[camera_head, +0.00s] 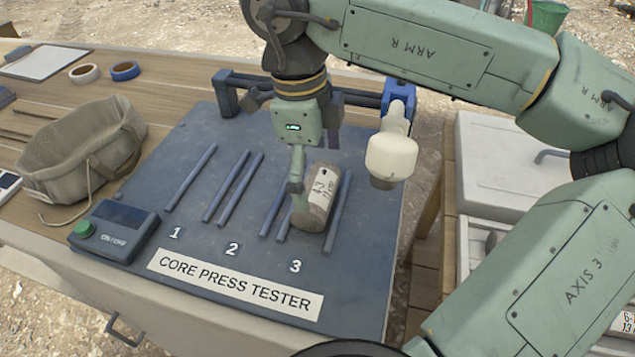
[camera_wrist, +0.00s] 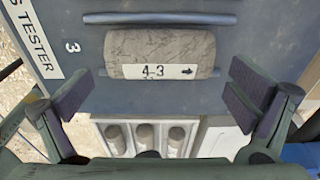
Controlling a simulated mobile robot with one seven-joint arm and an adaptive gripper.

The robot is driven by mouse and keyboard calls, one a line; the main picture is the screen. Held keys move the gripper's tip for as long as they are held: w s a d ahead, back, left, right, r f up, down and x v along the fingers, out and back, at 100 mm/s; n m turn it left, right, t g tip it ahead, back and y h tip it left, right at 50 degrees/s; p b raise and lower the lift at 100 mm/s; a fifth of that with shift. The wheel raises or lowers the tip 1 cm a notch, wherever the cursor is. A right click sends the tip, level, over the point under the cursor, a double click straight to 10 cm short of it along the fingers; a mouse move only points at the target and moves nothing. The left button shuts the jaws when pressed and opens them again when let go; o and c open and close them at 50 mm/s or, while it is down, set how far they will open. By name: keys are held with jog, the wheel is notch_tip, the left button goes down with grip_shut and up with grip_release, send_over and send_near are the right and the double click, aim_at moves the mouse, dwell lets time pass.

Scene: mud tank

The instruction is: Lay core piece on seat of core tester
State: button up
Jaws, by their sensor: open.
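The core piece (camera_head: 318,198) is a grey stone cylinder with a white label. It lies on seat 3 of the core tester (camera_head: 190,240), along and between the two blue rods of that seat. The wrist view shows the core piece (camera_wrist: 160,45) with "4-3" and an arrow on its label, and a rod along each long side. My gripper (camera_wrist: 160,100) is open and empty, its fingers spread wider than the core's length and apart from it. In the head view my gripper (camera_head: 297,170) is beside and above the core; one finger is partly hidden.
Seats 1 and 2 are bare. A control box (camera_head: 113,230) with a green button and a fabric bag (camera_head: 80,150) lie to the left. A cream-white rounded part (camera_head: 391,155) is close right of my gripper. A white case (camera_head: 500,165) stands at right.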

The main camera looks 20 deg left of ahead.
aim_at(309, 184)
notch_tip(309, 184, up, 9)
jog(key=a, duration=0.1)
jog(key=shift+b, duration=0.3)
jog(key=shift+f, duration=0.15)
dwell(1.0)
